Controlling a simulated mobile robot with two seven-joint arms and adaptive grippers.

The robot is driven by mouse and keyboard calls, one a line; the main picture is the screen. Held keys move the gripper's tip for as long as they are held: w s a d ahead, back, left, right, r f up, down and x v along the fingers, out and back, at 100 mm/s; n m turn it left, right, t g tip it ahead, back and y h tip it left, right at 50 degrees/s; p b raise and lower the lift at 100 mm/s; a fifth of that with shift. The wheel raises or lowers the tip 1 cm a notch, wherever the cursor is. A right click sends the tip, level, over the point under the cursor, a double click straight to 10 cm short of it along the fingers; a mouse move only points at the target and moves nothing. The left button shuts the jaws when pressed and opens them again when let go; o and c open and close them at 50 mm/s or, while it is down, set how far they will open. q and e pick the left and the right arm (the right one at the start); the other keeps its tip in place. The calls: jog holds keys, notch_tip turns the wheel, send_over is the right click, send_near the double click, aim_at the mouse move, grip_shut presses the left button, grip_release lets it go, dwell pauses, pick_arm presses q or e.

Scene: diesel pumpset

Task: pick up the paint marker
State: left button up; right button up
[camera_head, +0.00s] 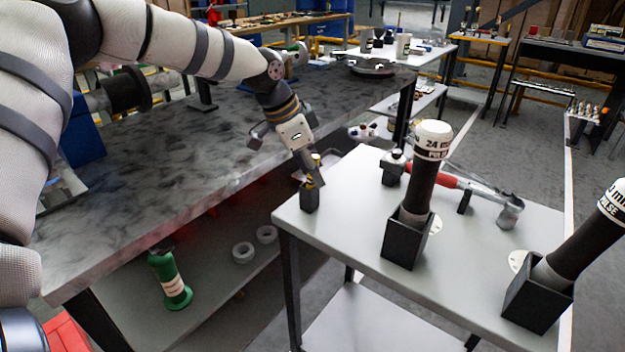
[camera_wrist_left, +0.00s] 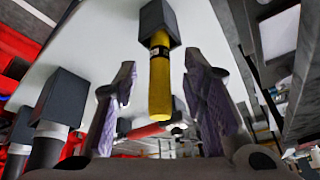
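The paint marker (camera_wrist_left: 160,80) is a yellow cylinder standing in a small black holder (camera_wrist_left: 158,22), seen from above in the left wrist view. In the head view the holder (camera_head: 309,200) stands at the left corner of a small grey table; the marker is mostly hidden behind my fingers. My left gripper (camera_head: 311,178) points down there. In the left wrist view my left gripper (camera_wrist_left: 163,100) is open, with purple-padded fingers on either side of the marker and a visible gap on both sides. My right gripper is not in view.
On the grey table (camera_head: 340,235) stand tall black-and-white tools in black holders (camera_head: 404,240), (camera_head: 537,300), and a red-handled hammer (camera_head: 455,185) lies behind. A long dark workbench (camera_head: 190,140) runs to the left. A green bottle (camera_head: 168,278) is on its lower shelf.

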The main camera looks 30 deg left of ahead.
pick_arm(q)
grip_shut()
notch_tip(320, 180, up, 28)
dwell(0.6)
